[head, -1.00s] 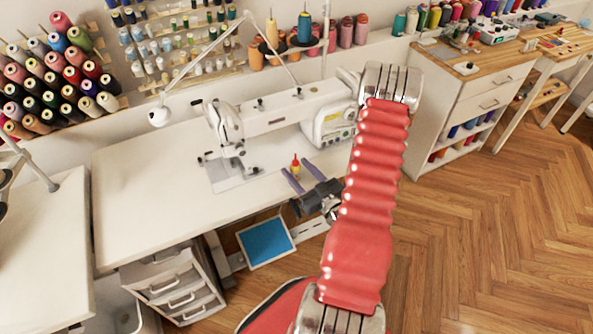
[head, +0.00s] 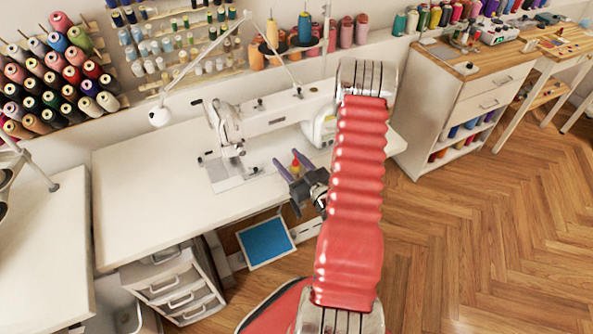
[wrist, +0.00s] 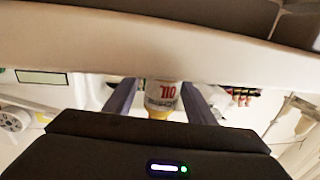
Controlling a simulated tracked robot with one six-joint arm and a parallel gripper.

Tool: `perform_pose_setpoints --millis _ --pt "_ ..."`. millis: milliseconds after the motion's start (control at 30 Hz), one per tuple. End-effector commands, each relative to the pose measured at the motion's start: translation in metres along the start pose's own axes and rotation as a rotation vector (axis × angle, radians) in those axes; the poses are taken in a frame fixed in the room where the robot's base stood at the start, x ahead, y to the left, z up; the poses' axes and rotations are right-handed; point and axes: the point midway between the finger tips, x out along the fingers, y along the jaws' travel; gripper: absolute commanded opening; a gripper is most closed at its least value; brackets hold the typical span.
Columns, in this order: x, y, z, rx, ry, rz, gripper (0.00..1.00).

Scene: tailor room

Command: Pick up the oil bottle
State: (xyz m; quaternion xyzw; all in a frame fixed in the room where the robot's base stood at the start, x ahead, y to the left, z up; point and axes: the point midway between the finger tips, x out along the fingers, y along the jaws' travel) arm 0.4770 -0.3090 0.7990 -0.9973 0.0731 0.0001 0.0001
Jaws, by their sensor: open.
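The oil bottle (head: 295,164) is small, with a red top and a yellow part, and stands on the white sewing table (head: 140,200) near the sewing machine. In the wrist view the bottle (wrist: 161,95) shows a white label with red "OIL" lettering, between my two fingers. My gripper (head: 290,164) is open, its purple-grey fingers at table height on either side of the bottle. In the wrist view the gripper (wrist: 155,100) has a finger to the left and right of the bottle with gaps. Part of the bottle is hidden by my gripper.
The white sewing machine (head: 270,112) stands just behind the bottle. Thread racks (head: 60,75) line the wall. A drawer unit (head: 175,285) and a blue pedal (head: 265,242) are below the table. The table's left part is clear.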

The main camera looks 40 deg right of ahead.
Motion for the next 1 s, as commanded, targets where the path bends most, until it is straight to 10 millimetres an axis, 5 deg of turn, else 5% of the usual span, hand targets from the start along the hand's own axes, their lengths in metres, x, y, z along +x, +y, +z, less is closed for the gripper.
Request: perform_pose_setpoints --millis 267,900,1000 --pt "-0.0003 -0.0001 0.0001 0.000 0.000 0.000 0.50" --pt "-0.0003 -0.0001 0.0001 0.000 0.000 0.000 0.05" --pt "-0.0003 -0.0001 0.0001 0.000 0.000 0.000 0.04"
